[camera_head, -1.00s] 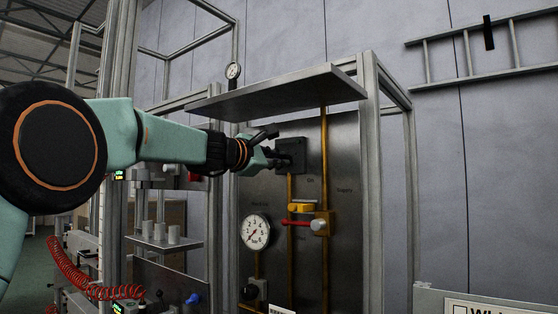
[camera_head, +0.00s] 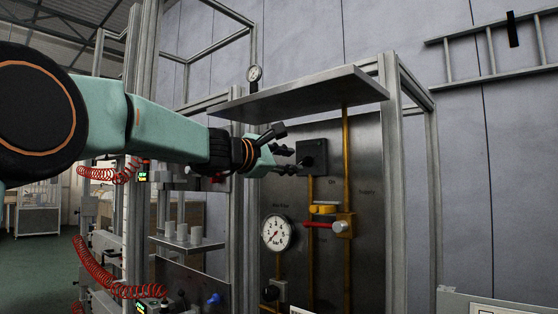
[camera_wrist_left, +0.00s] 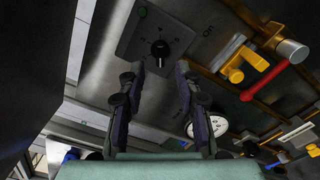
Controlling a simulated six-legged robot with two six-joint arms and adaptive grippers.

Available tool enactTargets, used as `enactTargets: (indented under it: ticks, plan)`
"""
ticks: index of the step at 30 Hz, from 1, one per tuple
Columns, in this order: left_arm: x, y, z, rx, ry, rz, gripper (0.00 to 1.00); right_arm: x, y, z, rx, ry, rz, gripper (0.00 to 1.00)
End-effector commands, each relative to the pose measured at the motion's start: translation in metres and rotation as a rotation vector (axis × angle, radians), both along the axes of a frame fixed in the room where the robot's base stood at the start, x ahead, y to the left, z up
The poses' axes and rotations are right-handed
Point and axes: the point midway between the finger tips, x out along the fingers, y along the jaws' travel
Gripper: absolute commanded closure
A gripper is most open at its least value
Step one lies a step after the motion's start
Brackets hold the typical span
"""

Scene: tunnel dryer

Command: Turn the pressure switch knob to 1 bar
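A dark square switch box (camera_head: 316,152) with a round black knob is mounted on the metal panel. The knob (camera_wrist_left: 160,50) shows clearly in the left wrist view and has a pale pointer mark. My left gripper (camera_head: 296,160) is just left of the box in the head view. In the left wrist view its two fingers (camera_wrist_left: 160,70) are spread apart, with the knob ahead between the tips and a gap on both sides. Nothing is held. A round white gauge (camera_head: 276,232) marked bar is below, its needle pointing to the lower left. My right gripper is not in view.
A yellow valve (camera_head: 323,208) and a red-handled valve (camera_head: 341,226) sit on yellow pipes below right of the box. A metal shelf (camera_head: 300,95) overhangs the panel. A frame post (camera_head: 393,180) stands to the right. Another black knob (camera_head: 270,293) is below the gauge.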

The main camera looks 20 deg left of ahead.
Motion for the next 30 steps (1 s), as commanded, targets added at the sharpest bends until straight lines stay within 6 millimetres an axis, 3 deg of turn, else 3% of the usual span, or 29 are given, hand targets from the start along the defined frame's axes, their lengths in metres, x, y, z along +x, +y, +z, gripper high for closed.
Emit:
enactTargets:
  ticks: [6, 12, 30]
  plan:
    - [-0.025, 0.01, 0.0, -0.003, 0.001, 0.0, 0.66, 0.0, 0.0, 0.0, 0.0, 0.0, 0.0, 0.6]
    - [-0.036, 0.013, -0.001, -0.002, 0.001, -0.001, 0.66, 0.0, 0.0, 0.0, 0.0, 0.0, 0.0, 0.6]
    - [-0.035, 0.019, -0.003, 0.023, 0.0, 0.025, 0.66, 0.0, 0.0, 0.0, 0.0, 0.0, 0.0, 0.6]
